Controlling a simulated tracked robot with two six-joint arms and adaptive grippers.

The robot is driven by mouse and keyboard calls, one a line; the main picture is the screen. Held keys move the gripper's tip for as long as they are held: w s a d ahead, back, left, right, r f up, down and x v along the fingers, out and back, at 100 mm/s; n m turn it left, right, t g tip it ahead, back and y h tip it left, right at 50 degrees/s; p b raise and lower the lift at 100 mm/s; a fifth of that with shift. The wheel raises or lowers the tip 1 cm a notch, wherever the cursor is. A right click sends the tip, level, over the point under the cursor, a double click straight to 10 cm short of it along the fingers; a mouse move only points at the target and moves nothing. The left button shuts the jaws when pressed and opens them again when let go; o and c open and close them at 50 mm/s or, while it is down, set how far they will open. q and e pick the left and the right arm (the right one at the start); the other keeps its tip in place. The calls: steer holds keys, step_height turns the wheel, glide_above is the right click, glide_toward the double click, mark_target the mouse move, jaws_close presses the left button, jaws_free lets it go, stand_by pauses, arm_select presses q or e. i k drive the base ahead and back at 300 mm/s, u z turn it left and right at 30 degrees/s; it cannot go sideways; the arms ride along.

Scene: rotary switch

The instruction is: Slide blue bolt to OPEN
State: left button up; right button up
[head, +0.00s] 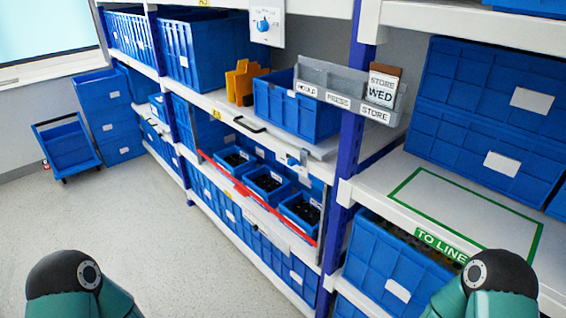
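A small bolt with a blue knob (293,161) sits on a light plate at the front edge of a shelf, above the row of small blue bins. It is small in the head view, and I cannot read an OPEN mark or tell its exact position. Neither of my grippers shows. Only rounded dark and teal parts of my own arms show at the bottom left and bottom right, well apart from the bolt.
A red bar (240,187) runs in front of small blue bins (268,181) holding dark parts. A white box with a blue rotary knob (263,24) hangs above. A grey card rack (337,89) and a black handle (250,125) are nearby.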

mark_target(291, 162)
steer(key=z, duration=0.8)
steer(key=i, duration=0.2)
steer(key=u, duration=3.2)
steer(key=k, duration=1.05)
steer(key=z, duration=0.7)
steer(key=i, duration=1)
steer(key=z, duration=0.45)
